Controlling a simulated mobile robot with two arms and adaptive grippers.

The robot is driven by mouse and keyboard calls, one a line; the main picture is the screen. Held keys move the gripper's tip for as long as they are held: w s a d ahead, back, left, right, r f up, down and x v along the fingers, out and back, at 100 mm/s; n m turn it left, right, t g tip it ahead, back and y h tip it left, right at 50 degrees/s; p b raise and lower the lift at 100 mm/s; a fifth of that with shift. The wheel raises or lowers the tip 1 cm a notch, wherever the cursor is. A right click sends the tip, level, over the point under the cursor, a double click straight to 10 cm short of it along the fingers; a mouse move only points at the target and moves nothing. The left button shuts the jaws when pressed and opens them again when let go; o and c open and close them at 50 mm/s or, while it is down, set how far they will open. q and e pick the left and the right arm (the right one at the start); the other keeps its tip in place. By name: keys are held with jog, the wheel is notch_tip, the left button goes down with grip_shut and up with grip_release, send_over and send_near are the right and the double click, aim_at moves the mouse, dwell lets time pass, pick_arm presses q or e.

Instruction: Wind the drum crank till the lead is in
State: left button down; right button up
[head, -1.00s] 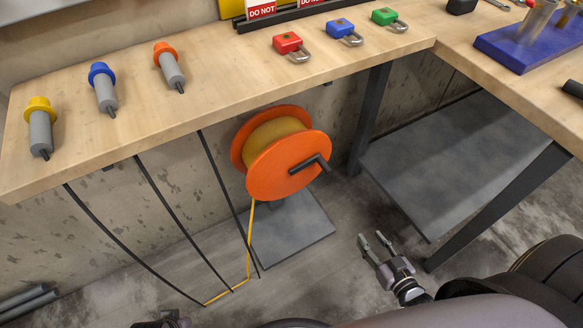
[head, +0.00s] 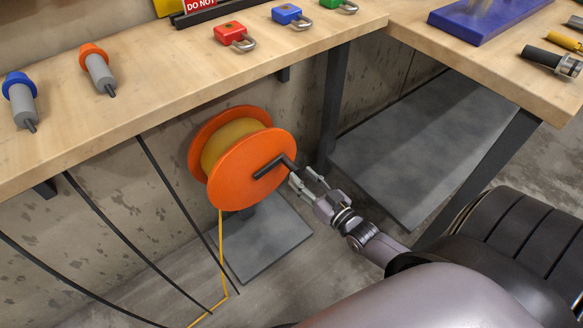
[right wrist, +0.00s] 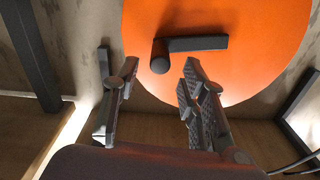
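The lead (head: 221,245) runs down from the drum to the floor and bends left. My right gripper (head: 303,181) is open, just right of and below the crank handle. In the right wrist view its fingers (right wrist: 148,72) are spread, with the handle end appearing between and beyond the tips; contact cannot be told. My left gripper is out of view.
The wooden bench (head: 150,110) overhangs the drum and carries red (head: 234,37) and blue (head: 291,17) padlocks and capped grey plugs (head: 100,72). Black cables (head: 178,195) hang left of the drum. A dark bench leg (head: 333,105) stands right of it. A grey plate (head: 262,245) lies below.

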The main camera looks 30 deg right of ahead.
aim_at(297, 172)
jog(key=w+b, duration=0.1)
jog(key=w, duration=0.5)
jog(key=shift+a, duration=0.2)
jog(key=shift+c, duration=0.3)
grip_shut()
dwell(0.3)
